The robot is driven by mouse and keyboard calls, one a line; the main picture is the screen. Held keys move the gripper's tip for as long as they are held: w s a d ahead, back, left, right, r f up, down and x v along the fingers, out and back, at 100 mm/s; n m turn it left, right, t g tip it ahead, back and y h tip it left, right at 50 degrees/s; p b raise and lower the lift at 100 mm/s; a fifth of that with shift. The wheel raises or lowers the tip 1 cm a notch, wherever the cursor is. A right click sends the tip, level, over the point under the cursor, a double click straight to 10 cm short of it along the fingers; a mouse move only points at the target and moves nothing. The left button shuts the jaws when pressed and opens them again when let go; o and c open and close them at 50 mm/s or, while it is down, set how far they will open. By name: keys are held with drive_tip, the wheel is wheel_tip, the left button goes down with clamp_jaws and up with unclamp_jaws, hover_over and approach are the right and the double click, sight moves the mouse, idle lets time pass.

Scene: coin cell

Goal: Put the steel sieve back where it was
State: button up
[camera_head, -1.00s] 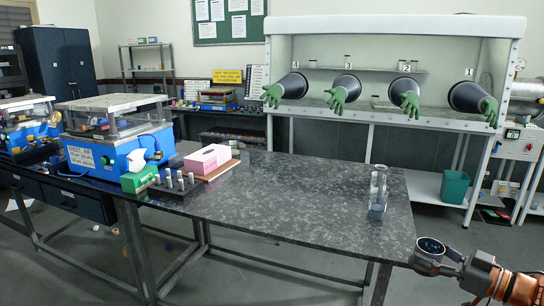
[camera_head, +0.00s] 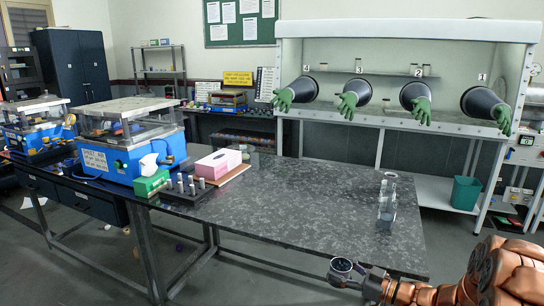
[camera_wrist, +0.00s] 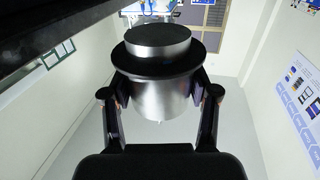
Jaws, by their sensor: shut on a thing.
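The steel sieve (camera_wrist: 160,95) appears as a shiny round metal body with a wide dark rim and a narrower top in the wrist view. My gripper (camera_wrist: 161,100) has one finger on each side of it and is shut on it. In the head view the sieve (camera_head: 341,265) is small, with a dark round top, just off the near edge of the dark speckled table (camera_head: 290,205). My gripper (camera_head: 350,278) is partly hidden there by its own links and the sieve.
A clear glass vessel (camera_head: 387,197) stands near the table's right end. A rack of metal cylinders (camera_head: 190,188), a green box (camera_head: 151,184), a pink box (camera_head: 218,162) and blue machines (camera_head: 125,150) fill the left side. The table's middle is clear. A glovebox (camera_head: 400,105) stands behind.

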drive_tip(key=shift+w+a+f, duration=0.3)
drive_tip(key=shift+a+f, duration=0.05)
drive_tip(key=shift+a, duration=0.2)
drive_tip(key=w+r+m+t+h, duration=0.7)
drive_tip(key=w+r+m+h, duration=0.3)
drive_tip(key=w+r+h, duration=0.3)
wheel_tip(320, 180, up, 3)
drive_tip(key=shift+w+r+m+h, duration=0.15)
drive_tip(key=shift+m+h, duration=0.25)
drive_tip(key=shift+h, duration=0.4)
